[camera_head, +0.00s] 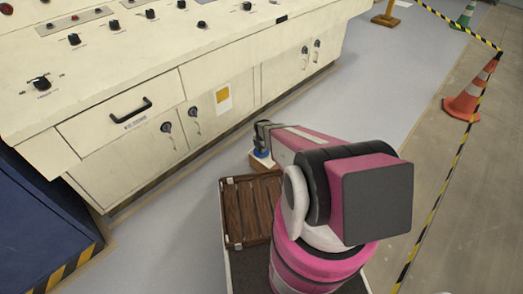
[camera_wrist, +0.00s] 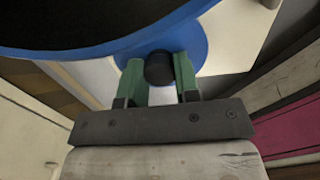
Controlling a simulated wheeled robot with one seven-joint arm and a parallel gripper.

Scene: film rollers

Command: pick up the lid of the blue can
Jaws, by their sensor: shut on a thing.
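My gripper (camera_wrist: 160,78) has its two green fingers shut on a dark round knob (camera_wrist: 159,67) in the wrist view. The knob sits in front of a blue disc (camera_wrist: 196,45), which looks like the lid of the blue can. A large dark round shape with a blue rim (camera_wrist: 75,52) fills the top of the wrist view; I cannot tell whether it is the can. In the head view my gripper (camera_head: 262,138) is small, and a bit of blue (camera_head: 262,154) shows just below it. Whether the lid touches the can is hidden.
A pale block or box (camera_head: 262,163) lies below the gripper. A brown wooden crate (camera_head: 234,242) stands close to my arm. A cream control console (camera_head: 110,165) with knobs runs along the left and back. Striped tape and an orange cone (camera_head: 464,103) are at right; blue-grey floor between is clear.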

